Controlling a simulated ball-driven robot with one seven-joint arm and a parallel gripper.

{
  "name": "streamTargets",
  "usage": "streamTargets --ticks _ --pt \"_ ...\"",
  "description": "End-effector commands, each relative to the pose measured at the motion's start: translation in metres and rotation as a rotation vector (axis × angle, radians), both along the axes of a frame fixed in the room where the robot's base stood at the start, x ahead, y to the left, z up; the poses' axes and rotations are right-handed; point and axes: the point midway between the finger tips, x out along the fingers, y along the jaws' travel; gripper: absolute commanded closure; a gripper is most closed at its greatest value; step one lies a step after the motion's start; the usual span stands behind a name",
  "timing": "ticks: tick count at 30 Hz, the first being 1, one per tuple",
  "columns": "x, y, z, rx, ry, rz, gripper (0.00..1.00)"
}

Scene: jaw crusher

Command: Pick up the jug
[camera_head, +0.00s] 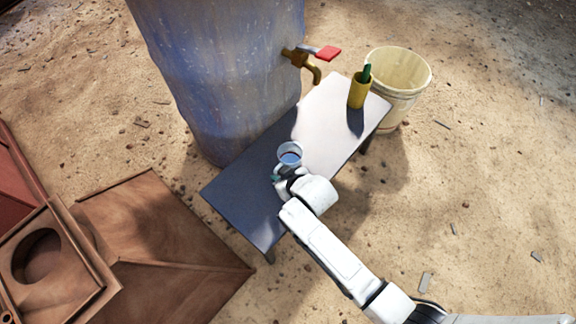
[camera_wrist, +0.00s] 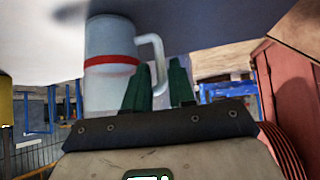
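The jug (camera_head: 290,153) stands on the bench in the head view, a small clear, bluish vessel. In the wrist view, which seems upside down, the jug (camera_wrist: 110,65) is pale with a red band, and its handle (camera_wrist: 157,58) faces right. My gripper (camera_head: 285,174) is at the near side of the jug. In the wrist view my gripper (camera_wrist: 161,64) shows two green fingers spread apart, with the handle's lower part seen between them. I cannot tell whether either finger touches it.
The grey bench (camera_head: 237,188) also bears a yellow cup (camera_head: 357,92) with something green in it. A blue barrel (camera_head: 225,75) with a brass tap (camera_head: 313,70) and red lever stands behind. A cream bucket (camera_head: 398,95) is at right, rusty machinery (camera_head: 150,240) at left.

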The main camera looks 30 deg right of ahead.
Motion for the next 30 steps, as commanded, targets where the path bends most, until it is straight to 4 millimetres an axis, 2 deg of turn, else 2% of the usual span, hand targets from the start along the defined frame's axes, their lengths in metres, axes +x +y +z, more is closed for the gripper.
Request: streamTargets --ticks 1,6,16,24,30 --pt "0.007 0.001 -0.009 0.0 -0.001 0.0 0.76" --pt "0.022 0.002 -0.024 0.0 0.0 0.0 0.76" --pt "0.027 0.003 -0.027 0.0 0.001 0.0 0.76" --pt "0.027 0.003 -0.027 0.0 0.001 0.0 1.0" --pt "0.027 0.002 -0.027 0.0 0.001 0.0 1.0"
